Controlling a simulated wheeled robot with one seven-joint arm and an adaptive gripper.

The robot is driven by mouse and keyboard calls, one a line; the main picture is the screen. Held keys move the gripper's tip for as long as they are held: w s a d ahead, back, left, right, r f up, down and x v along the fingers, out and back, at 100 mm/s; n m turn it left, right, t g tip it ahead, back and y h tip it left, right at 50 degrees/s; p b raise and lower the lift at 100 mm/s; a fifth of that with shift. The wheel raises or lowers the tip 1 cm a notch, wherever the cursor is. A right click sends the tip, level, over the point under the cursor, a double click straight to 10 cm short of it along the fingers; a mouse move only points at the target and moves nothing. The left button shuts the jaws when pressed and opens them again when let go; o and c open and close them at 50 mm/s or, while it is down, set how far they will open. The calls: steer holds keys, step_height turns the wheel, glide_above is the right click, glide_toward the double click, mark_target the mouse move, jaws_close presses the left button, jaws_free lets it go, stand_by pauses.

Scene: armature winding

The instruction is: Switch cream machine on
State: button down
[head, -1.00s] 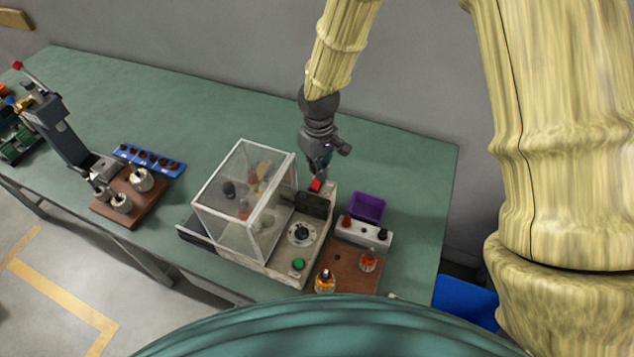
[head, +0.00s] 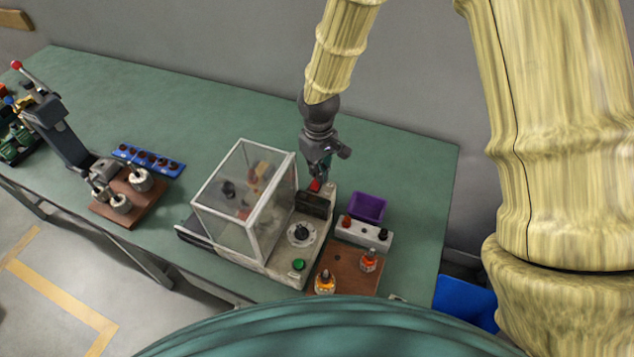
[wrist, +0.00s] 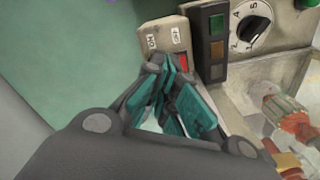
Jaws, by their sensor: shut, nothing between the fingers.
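The cream machine (head: 281,262) stands on the green table, with a clear-walled box on its left part. Its switch block (wrist: 163,38), marked ON and OFF, shows in the wrist view with a red rocker (wrist: 182,61). In the head view the red switch (head: 315,186) sits at the machine's back corner. My gripper (head: 318,175) is shut and empty, pointing down right at this switch. In the wrist view my gripper's fingertips (wrist: 165,67) are at the near edge of the block and partly cover it. I cannot tell whether they touch it or which way the rocker is set.
A black panel (wrist: 213,46) with coloured buttons and a dial (wrist: 249,28) are close beside the switch. A purple bin (head: 366,206), a white terminal block (head: 363,232) and a brown board (head: 349,262) stand to the right. Bare table lies behind the machine.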

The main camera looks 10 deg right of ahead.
steer(key=shift+f, duration=0.45)
stand_by(0.3)
steer(key=shift+r+p, duration=2.5)
steer(key=shift+r, duration=1.05)
